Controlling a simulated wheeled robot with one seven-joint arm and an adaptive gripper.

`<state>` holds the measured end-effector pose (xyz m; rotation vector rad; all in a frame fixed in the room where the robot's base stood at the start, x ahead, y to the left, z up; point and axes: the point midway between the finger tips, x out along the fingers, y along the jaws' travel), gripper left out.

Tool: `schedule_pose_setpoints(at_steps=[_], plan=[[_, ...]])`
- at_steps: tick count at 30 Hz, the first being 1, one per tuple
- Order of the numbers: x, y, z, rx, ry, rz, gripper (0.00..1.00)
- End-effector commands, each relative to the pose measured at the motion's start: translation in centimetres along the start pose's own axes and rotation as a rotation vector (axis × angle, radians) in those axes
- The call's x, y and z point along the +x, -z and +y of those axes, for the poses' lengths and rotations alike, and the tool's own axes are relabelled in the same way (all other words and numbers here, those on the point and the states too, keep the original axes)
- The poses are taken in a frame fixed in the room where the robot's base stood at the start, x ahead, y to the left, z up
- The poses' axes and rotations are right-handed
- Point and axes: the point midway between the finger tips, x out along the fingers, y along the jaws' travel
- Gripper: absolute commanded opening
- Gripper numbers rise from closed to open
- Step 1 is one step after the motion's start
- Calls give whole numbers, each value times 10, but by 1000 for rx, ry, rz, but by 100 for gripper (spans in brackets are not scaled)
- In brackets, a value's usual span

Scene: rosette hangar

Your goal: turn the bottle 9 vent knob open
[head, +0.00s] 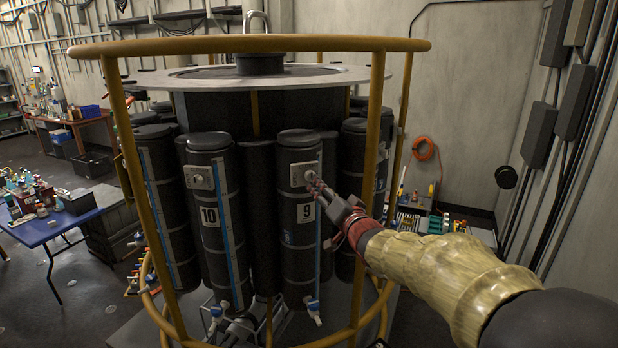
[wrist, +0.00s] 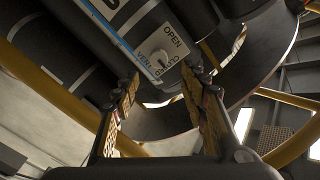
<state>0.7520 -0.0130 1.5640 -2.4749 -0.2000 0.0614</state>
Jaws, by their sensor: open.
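Bottle 9 (head: 298,245) is a black cylinder with a white number label, standing in the ring of bottles. Its vent plate (head: 296,172) is a pale square high on its front, partly hidden by my gripper. In the wrist view, the vent knob (wrist: 160,59) is a small pale knob on a plate marked OPEN, CLOSED and VENT. Which mark it points to is too small to tell. My gripper (wrist: 161,75) is open, its two fingers apart below the knob in the picture. In the head view my gripper (head: 316,184) reaches the plate from the right; contact is unclear.
A yellow rail (head: 240,44) circles the rack above, and a yellow post (head: 371,150) stands close beside my gripper. Bottle 10 (head: 210,245) is to the left, with its own plate (head: 199,177). A blue table (head: 50,225) stands far left.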

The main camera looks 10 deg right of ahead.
Motion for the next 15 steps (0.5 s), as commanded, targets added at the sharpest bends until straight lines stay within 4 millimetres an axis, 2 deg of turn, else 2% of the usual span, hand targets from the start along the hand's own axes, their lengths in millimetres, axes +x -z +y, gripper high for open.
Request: schedule_pose_setpoints(at_steps=[5,15], plan=[[13,-1,0,18,-3,-3,43],[60,0,0,15,-3,-2,43]])
